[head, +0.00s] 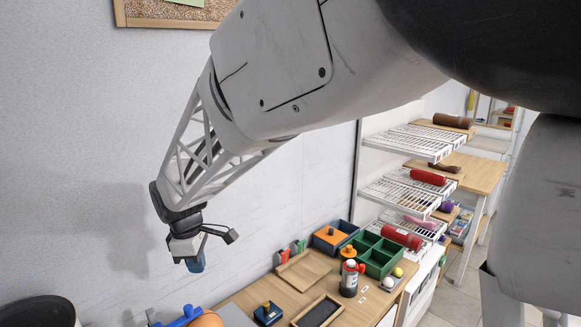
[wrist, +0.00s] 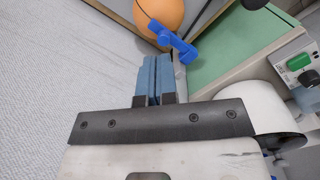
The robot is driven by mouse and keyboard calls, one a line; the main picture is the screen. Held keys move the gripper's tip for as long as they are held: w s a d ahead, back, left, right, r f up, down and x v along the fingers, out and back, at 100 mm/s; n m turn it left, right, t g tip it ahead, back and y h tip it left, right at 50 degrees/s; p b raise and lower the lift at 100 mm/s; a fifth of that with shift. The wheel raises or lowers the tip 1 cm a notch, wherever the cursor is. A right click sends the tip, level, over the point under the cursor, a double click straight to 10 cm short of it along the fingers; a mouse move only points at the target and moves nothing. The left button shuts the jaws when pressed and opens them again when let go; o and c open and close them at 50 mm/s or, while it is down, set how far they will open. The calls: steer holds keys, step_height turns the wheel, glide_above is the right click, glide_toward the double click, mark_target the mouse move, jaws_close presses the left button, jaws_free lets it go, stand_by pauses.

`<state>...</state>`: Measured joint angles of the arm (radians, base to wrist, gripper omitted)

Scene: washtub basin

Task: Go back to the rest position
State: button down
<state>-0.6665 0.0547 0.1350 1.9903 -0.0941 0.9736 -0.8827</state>
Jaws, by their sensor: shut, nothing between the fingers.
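My gripper (head: 195,264) hangs from my arm at the left of the head view, in front of the grey wall and left of the wooden table. Its blue fingers point down. In the wrist view my gripper (wrist: 152,62) shows its two blue fingers pressed side by side, with nothing held between them. The fingertips are apart from the objects around them. My arm hides part of the wall and the middle of the room in the head view.
White wire shelves (head: 398,196) stand at right. An orange ball (wrist: 160,14) and a blue clamp-like object (wrist: 178,46) lie beyond the fingertips. A dark round basin (head: 38,312) is at lower left.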

steer(key=s+d+r+m, duration=0.2)
steer(key=d+m, duration=0.1)
steer(key=d, duration=0.5)
steer(key=s+d+r+m+t, duration=0.1)
steer(key=s+d+r+m, duration=0.15)
steer(key=d, duration=0.55)
steer(key=s+d+r+m, duration=0.2)
steer(key=s+d+m, duration=0.15)
steer(key=d, duration=0.55)
steer(key=s+d+f+m+t, duration=0.1)
steer(key=s+d+m, duration=0.8)
steer(key=s+d, duration=0.6)
steer(key=shift+s+d+f+m, duration=0.3)
steer(key=shift+s, duration=0.15)
steer(key=c, duration=1.8)
jaws_free()
steer(key=shift+c, duration=0.2)
